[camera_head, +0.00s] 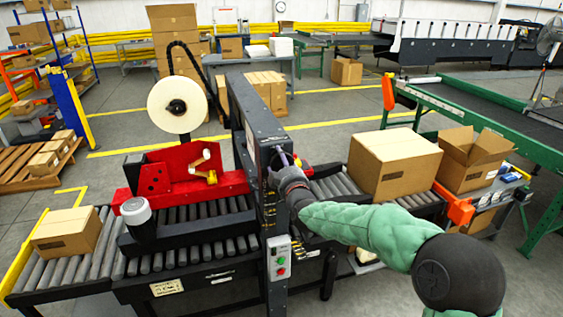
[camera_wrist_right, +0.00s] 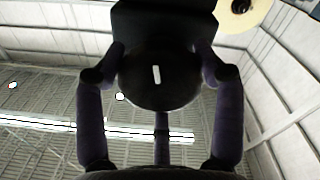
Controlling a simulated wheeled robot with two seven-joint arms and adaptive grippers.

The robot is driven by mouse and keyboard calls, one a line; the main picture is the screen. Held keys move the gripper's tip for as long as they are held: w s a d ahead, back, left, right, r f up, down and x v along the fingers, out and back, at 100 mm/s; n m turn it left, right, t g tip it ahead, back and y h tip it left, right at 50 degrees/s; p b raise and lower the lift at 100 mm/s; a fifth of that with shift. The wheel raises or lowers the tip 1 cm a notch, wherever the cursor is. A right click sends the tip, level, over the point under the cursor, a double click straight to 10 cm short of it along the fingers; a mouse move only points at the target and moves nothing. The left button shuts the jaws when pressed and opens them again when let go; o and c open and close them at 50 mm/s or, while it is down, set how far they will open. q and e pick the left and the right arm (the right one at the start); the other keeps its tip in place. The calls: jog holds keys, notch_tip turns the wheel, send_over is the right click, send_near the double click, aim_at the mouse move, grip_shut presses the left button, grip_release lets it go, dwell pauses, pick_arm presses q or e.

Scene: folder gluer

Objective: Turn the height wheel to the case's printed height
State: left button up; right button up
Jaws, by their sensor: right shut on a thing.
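The height wheel (camera_wrist_right: 158,85) is a round black knob with a short white mark, seen close up in the right wrist view. My right gripper (camera_wrist_right: 157,58) has its dark fingers around the wheel's rim and is shut on it. In the head view my right gripper (camera_head: 283,166) is at the upright column of the case sealer (camera_head: 249,120), and its hand mostly hides the wheel. A closed cardboard case (camera_head: 395,165) sits on the rollers to the right of the column. Its printed height is not readable. My left gripper is not in view.
A red tape head with a white tape roll (camera_head: 180,104) stands left of the column. A smaller case (camera_head: 67,232) sits on the left rollers. A button box (camera_head: 279,258) is on the column below my arm. An open carton (camera_head: 474,158) stands at the right.

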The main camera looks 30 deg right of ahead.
jog(key=shift+f+n, duration=0.5)
jog(key=shift+n, duration=0.2)
jog(key=o, duration=1)
jog(key=shift+c, duration=0.2)
jog(key=shift+o, duration=1)
jog(key=shift+d, duration=0.1)
jog(key=shift+r, duration=0.15)
jog(key=shift+r, duration=0.15)
jog(key=v, duration=1.2)
